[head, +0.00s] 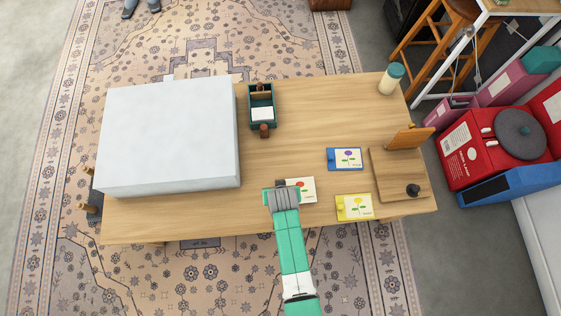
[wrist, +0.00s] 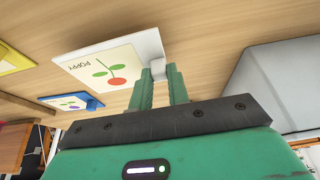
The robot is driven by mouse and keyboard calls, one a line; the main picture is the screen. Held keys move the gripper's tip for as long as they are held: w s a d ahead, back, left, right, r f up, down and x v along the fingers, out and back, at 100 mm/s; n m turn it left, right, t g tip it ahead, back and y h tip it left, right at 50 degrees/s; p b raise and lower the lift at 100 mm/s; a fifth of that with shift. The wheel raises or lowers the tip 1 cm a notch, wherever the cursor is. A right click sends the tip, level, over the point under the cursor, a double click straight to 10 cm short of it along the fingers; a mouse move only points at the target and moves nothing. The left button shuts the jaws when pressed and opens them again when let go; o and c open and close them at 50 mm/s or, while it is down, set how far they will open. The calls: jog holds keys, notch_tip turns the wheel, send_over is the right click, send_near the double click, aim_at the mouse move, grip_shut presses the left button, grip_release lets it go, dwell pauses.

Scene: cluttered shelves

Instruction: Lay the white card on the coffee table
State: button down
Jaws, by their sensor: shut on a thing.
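The white card (head: 304,189), with a red flower and the word POPPY, is at the front middle of the wooden coffee table (head: 310,110). In the wrist view the card (wrist: 108,66) lies flat-side parallel to the tabletop. My gripper (head: 281,186) is shut on a small white tab at the card's edge; the fingers (wrist: 160,74) show on either side of it. Whether the card touches the wood or hovers just above it, I cannot tell. Part of the card is hidden behind my gripper in the head view.
A blue card (head: 345,158) and a yellow card (head: 355,207) lie to the right. Beyond them is a wooden board (head: 393,183) with a dark knob. A big white box (head: 170,135) fills the left. A green caddy (head: 262,100) and a jar (head: 391,79) stand farther back.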

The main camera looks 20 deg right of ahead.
notch_tip(320, 180, down, 3)
jog(key=shift+r+b, duration=0.1)
jog(key=shift+b, duration=0.55)
jog(key=shift+r, duration=0.15)
jog(key=c, duration=1.3)
grip_release()
jog(key=shift+c, duration=0.2)
jog(key=shift+r+p, duration=0.25)
jog(key=shift+p, duration=0.15)
jog(key=p+v, duration=0.6)
jog(key=v, duration=0.5)
jog(key=shift+s+r, duration=0.2)
jog(key=shift+r, duration=0.1)
